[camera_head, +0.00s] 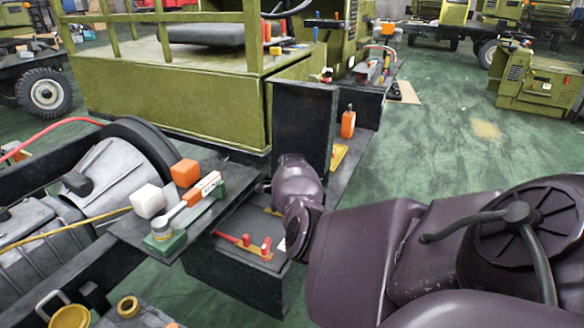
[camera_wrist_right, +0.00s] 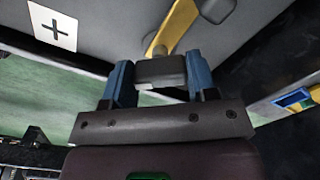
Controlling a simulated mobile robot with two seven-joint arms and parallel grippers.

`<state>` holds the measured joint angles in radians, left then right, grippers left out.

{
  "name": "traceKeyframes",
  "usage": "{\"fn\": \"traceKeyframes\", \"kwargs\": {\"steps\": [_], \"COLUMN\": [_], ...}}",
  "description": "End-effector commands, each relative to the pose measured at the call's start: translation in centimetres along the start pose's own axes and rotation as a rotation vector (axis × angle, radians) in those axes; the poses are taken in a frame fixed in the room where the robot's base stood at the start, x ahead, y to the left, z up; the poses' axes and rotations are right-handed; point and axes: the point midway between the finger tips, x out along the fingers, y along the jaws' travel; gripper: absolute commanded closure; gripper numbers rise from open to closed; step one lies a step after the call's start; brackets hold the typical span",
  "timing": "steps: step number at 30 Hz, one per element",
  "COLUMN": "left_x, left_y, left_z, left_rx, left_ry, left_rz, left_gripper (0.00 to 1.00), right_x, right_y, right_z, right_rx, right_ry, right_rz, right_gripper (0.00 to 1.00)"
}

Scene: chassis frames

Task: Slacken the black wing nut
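In the right wrist view, a dark grey-black block, which looks like the black wing nut (camera_wrist_right: 160,72), sits at the end of a yellow strap (camera_wrist_right: 174,28). My right gripper (camera_wrist_right: 159,64) has its two blue fingers on either side of it, and both appear to touch it. What lies beneath the nut is hidden. In the head view, my right arm reaches down at the dark battery box (camera_head: 235,268), and its wrist hides the nut and the fingers. My left gripper is in neither view.
A white label with a plus sign (camera_wrist_right: 52,26) and a second dark knob (camera_wrist_right: 216,9) are near the strap. A dark upright panel (camera_head: 302,125) stands behind my wrist. Red parts (camera_head: 265,248) lie on the box top. A shelf to the left holds a white cube (camera_head: 147,201) and an orange cube (camera_head: 185,173).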

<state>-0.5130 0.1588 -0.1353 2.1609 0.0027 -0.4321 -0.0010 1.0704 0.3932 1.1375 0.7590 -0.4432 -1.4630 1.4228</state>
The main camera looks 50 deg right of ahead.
Motion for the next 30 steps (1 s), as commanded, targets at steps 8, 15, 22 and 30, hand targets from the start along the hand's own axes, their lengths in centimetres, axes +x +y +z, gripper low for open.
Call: {"fn": "traceKeyframes", "kwargs": {"steps": [8, 15, 22, 30], "left_x": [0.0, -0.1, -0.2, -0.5], "left_y": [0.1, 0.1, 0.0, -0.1], "left_z": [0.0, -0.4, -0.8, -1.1], "left_rx": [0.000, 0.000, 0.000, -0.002], "left_ry": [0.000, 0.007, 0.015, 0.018], "left_rz": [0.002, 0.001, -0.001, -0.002], "left_gripper": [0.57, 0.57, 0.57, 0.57], "right_x": [0.0, -0.1, -0.2, -0.2], "right_y": [0.0, 0.0, 0.0, 0.0], "right_z": [0.0, -0.2, -0.2, -0.2], "right_rx": [-0.008, -0.088, -0.261, -0.517], "right_ry": [0.001, 0.002, 0.002, 0.004], "right_rz": [0.001, 0.000, -0.001, 0.000], "right_gripper": [0.71, 0.71, 0.71, 0.71]}}
